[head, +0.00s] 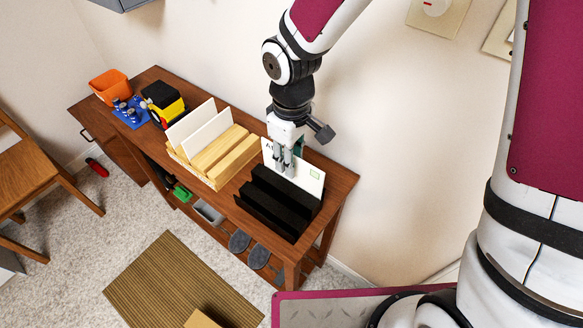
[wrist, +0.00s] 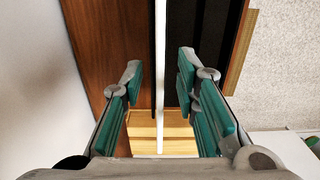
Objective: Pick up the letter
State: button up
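In the wrist view the letter (wrist: 160,60) shows edge-on as a thin white strip between the two fingers of my gripper (wrist: 160,80). The fingers are apart, with a visible gap on each side of the letter. The black holder (wrist: 205,40) lies to the right of the strip.
A light wooden rack (head: 220,158) with white envelopes (head: 207,133) stands left of the black holder. Farther left are a yellow and black object (head: 163,102), a blue tray (head: 130,113) and an orange bin (head: 109,86). The wall is close behind the hutch.

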grip_shut()
dwell(0.3)
jog(key=shift+r, duration=0.45)
jog(key=s+a+r+b, duration=0.1)
jog(key=s+a+r, duration=0.3)
jog(key=s+a, duration=0.5)
jog(key=a, duration=0.4)
jog(key=shift+s+b, duration=0.25)
jog(key=shift+b, duration=0.15)
